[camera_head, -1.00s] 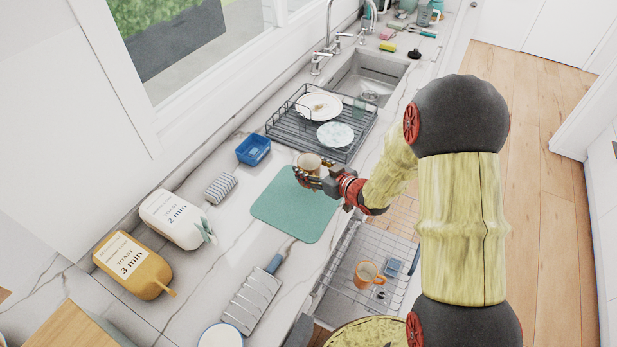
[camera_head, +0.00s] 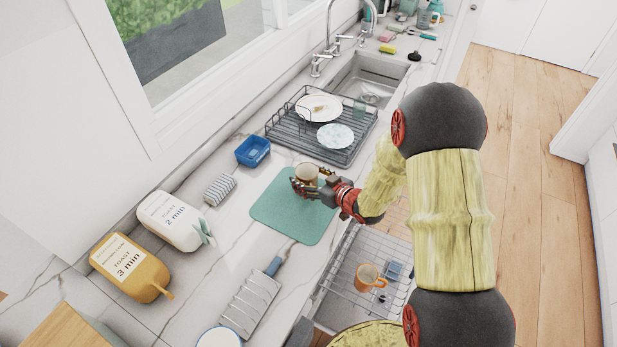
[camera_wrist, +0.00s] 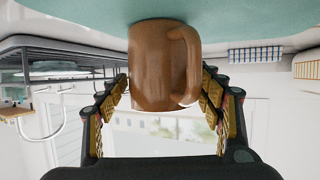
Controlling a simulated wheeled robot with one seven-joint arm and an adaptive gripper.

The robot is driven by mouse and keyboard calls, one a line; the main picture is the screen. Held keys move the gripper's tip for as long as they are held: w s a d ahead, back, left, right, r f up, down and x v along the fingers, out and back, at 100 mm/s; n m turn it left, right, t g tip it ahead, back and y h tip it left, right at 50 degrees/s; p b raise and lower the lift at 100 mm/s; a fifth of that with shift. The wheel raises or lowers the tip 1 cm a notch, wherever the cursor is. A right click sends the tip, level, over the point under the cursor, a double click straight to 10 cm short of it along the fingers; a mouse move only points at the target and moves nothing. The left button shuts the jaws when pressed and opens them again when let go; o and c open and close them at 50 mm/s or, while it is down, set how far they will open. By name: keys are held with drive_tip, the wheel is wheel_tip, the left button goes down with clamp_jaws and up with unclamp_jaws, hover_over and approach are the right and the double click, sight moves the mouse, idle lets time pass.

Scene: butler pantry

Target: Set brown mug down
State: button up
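The brown mug (camera_head: 307,173) is over the upper part of the teal mat (camera_head: 290,218) on the counter. That view is inverted, and the mug's base end meets the edge of the teal mat (camera_wrist: 90,12). I cannot tell for certain whether the base touches the mat. My fingers hide part of the mug in the head view.
A dish rack (camera_head: 345,152) with plates stands just beyond the mat. A blue container (camera_head: 253,150) and a striped item (camera_head: 220,189) are to the left. Another mug (camera_head: 368,277) sits in the lower wire rack (camera_head: 345,292). The mat's near part is clear.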

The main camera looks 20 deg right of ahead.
drive_tip(key=shift+o, duration=0.8)
drive_tip(key=shift+r, duration=0.1)
drive_tip(key=shift+r, duration=0.2)
drive_tip(key=p+v, duration=0.2)
drive_tip(key=v, duration=0.9)
drive_tip(key=s+d+r+m+g+h, duration=0.1)
drive_tip(key=s+d+r+h, duration=0.2)
drive_tip(key=r, duration=0.4)
drive_tip(key=d+r+m+g+h, duration=0.2)
drive_tip(key=d+r+h, duration=0.15)
drive_tip(key=r, duration=0.35)
drive_tip(key=s+a+r+g, duration=0.1)
drive_tip(key=s+a+r, duration=0.1)
drive_tip(key=s, duration=0.5)
drive_tip(key=s+a+r+m+g+y, duration=0.1)
drive_tip(key=s+a+r, duration=0.2)
drive_tip(key=s+a, duration=0.2)
drive_tip(key=s+a+r+g, duration=0.1)
drive_tip(key=s+a+r, duration=0.2)
drive_tip(key=s, duration=0.6)
drive_tip(key=shift+s+a+g, duration=0.2)
drive_tip(key=shift+a+g, duration=0.2)
drive_tip(key=shift+a, duration=0.05)
